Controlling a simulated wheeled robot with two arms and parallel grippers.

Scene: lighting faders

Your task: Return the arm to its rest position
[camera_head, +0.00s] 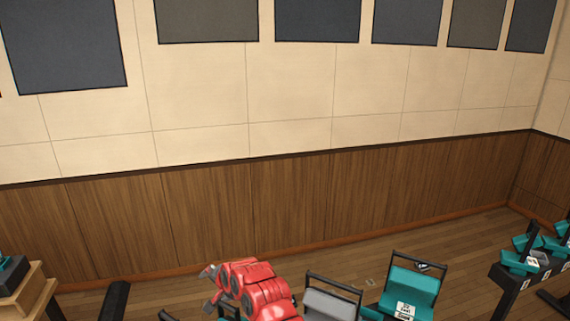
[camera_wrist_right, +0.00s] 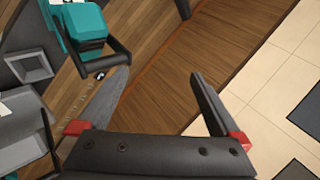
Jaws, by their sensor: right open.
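My right gripper (camera_head: 209,288) shows small at the bottom of the head view, at the left end of my red arm. It is partly cut off and hard to make out there. In the right wrist view the right gripper (camera_wrist_right: 160,73) is plain: its two dark fingers stand wide apart, with red parts at their bases. Nothing is between the fingers; floor and wooden wall panel show behind them. My left gripper is in neither view.
A desk with teal devices (camera_head: 520,263) is at right; a wooden stand (camera_head: 27,291) is at left. Floor beside the wall (camera_head: 300,210) looks clear.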

